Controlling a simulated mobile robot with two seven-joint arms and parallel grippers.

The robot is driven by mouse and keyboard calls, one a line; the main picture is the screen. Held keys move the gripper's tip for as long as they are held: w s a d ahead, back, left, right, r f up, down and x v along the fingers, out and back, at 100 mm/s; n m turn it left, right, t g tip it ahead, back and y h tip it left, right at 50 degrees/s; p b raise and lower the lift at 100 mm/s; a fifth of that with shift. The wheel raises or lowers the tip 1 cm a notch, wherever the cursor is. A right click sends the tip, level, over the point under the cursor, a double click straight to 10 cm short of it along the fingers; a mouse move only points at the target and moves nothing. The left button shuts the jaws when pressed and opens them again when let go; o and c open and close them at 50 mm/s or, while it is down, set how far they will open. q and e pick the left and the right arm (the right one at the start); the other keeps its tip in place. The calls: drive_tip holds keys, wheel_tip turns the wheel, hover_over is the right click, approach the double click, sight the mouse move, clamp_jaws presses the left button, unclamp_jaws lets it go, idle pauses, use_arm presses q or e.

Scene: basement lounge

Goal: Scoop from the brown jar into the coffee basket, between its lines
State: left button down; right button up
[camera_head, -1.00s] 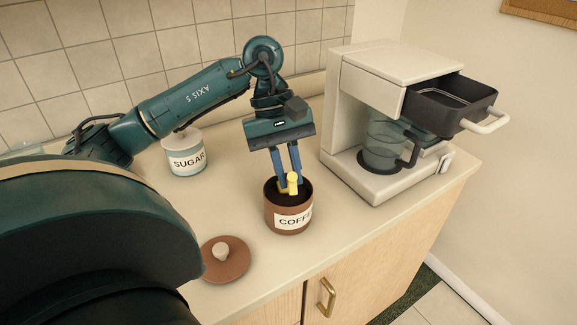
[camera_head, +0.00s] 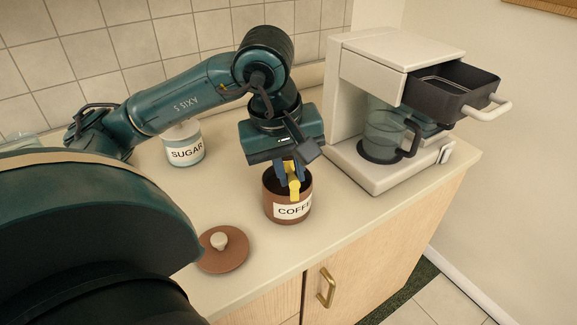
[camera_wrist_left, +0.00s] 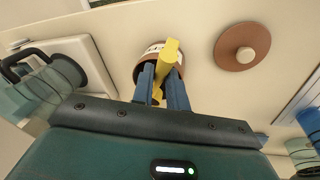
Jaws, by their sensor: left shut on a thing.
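The brown jar (camera_head: 287,207), labelled COFFEE, stands open on the counter; its dark contents show inside the rim. My left gripper (camera_head: 289,180) is shut on a yellow scoop (camera_head: 294,188) just over the jar's mouth. The wrist view shows the yellow scoop (camera_wrist_left: 168,57) between the blue fingers, with the jar (camera_wrist_left: 147,60) behind it. The scoop's bowl is hard to make out, and I cannot tell what it holds. The dark coffee basket (camera_head: 447,88) is pulled out of the coffee maker at the upper right; its lines are too small to see. My right gripper is not in view.
The white coffee maker (camera_head: 362,70) with its glass pot (camera_head: 385,135) stands right of the jar. The sugar jar (camera_head: 185,149) stands behind left. The brown lid (camera_head: 222,254) lies at the front left. Clear counter lies between jar and coffee maker.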

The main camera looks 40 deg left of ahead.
use_arm(q)
drive_tip(key=shift+s+d+r+t+y, duration=0.2)
drive_tip(key=shift+s+d+t+y, duration=0.05)
drive_tip(key=shift+d+t+y, duration=0.15)
drive_tip(key=shift+s+d+r+p, duration=0.1)
drive_tip(key=shift+r+p, duration=0.25)
drive_tip(key=shift+r, duration=0.1)
drive_tip(key=shift+s+d+r+t+y, duration=0.2)
drive_tip(key=shift+r+y, duration=0.05)
drive_tip(key=shift+r, duration=0.15)
drive_tip(key=shift+s+d+r+t+y, duration=0.15)
drive_tip(key=shift+r+t+y, duration=0.1)
drive_tip(key=shift+r, duration=0.15)
